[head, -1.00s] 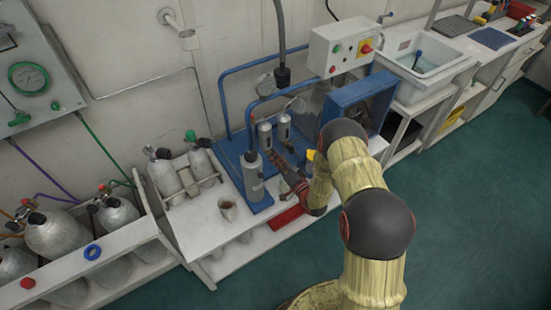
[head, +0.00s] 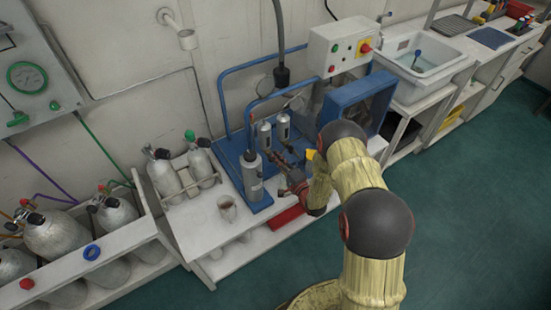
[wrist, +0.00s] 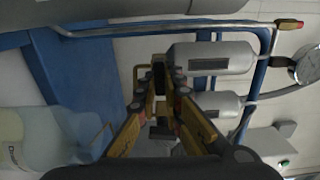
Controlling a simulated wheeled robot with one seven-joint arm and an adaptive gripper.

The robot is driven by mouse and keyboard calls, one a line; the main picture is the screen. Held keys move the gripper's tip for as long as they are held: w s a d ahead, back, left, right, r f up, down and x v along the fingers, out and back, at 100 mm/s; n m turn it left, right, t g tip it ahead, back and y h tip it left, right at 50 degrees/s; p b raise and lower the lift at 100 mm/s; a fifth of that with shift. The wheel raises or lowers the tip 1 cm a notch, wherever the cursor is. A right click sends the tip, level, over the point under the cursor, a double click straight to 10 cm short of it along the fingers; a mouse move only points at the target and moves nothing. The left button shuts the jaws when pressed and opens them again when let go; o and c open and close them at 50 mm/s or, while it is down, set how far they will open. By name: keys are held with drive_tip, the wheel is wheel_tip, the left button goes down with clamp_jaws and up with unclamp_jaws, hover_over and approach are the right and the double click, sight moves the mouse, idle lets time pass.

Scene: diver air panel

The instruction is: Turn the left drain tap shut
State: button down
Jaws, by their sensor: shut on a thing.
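The two silver cylinders of the air panel stand side by side on the blue stand; the left cylinder (head: 264,136) and right cylinder (head: 283,127) show in the head view. In the wrist view they lie sideways, the left cylinder (wrist: 225,58) above the right cylinder (wrist: 218,104). My gripper (head: 277,160) is at the lower end of the left cylinder. In the wrist view my gripper (wrist: 163,82) has its fingers converging just below that cylinder's end, shut on the left drain tap. The tap is mostly hidden between the fingers, so its angle cannot be told.
A blue box (head: 362,98) stands at the right. The green floor in front is clear.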

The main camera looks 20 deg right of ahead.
drive_tip(key=shift+d, duration=0.1)
drive_tip(key=c, duration=2)
unclamp_jaws()
drive_tip(key=shift+o, duration=0.5)
drive_tip(key=v, duration=1.2)
